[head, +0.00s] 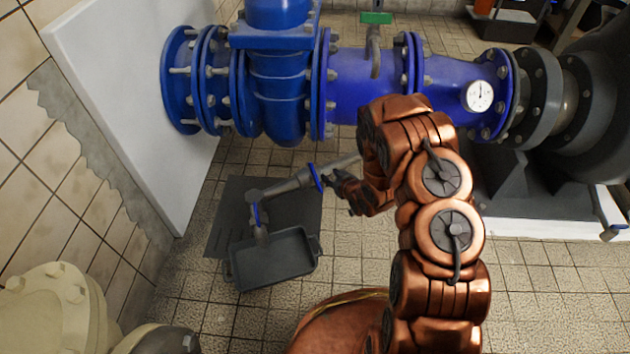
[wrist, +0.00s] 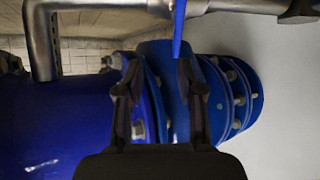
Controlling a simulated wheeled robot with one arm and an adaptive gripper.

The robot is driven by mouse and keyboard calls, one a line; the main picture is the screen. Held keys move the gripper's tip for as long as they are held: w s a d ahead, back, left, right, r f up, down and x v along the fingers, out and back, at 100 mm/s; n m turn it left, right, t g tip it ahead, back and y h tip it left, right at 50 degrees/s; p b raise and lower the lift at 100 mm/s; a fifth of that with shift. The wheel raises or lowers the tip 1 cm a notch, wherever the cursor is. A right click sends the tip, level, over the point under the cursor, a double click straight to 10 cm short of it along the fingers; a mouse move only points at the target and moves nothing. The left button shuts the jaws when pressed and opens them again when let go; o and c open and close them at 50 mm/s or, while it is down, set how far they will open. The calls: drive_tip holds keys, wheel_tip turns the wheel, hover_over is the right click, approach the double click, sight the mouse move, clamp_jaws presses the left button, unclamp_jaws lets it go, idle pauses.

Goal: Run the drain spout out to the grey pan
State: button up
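The drain spout (head: 290,185) is a grey metal pipe below the big blue pipe, with a blue plate-like piece (head: 315,177) on it. Its bent outer end (head: 260,230) points down over the back left part of the grey pan (head: 275,281), which lies on the floor. My gripper (head: 340,180) is just right of the blue piece. Grey pipe (wrist: 240,7) crosses the top.
The large blue pipe (head: 350,85) with flanges and a gauge (head: 478,96) runs above and behind. A white panel (head: 130,100) stands at left. A dark mat (head: 228,205) lies behind the pan. A cream flanged fitting (head: 50,300) is at lower left.

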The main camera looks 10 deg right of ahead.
sight(316, 176)
drive_tip(key=shift+t+y, duration=0.5)
drive_tip(key=shift+t, duration=0.1)
drive_tip(key=shift+w+a+f+b, duration=0.55)
drive_tip(key=shift+w+a+f, duration=0.15)
drive_tip(key=shift+w+f, duration=0.3)
drive_tip(key=shift+w+a+f+b, duration=0.65)
drive_tip(key=shift+w+f, duration=0.3)
drive_tip(key=shift+w, duration=0.2)
drive_tip(key=shift+w+a+f+b, duration=0.5)
drive_tip(key=shift+w+a+f, duration=0.2)
drive_tip(key=shift+w+f, duration=0.3)
clamp_jaws()
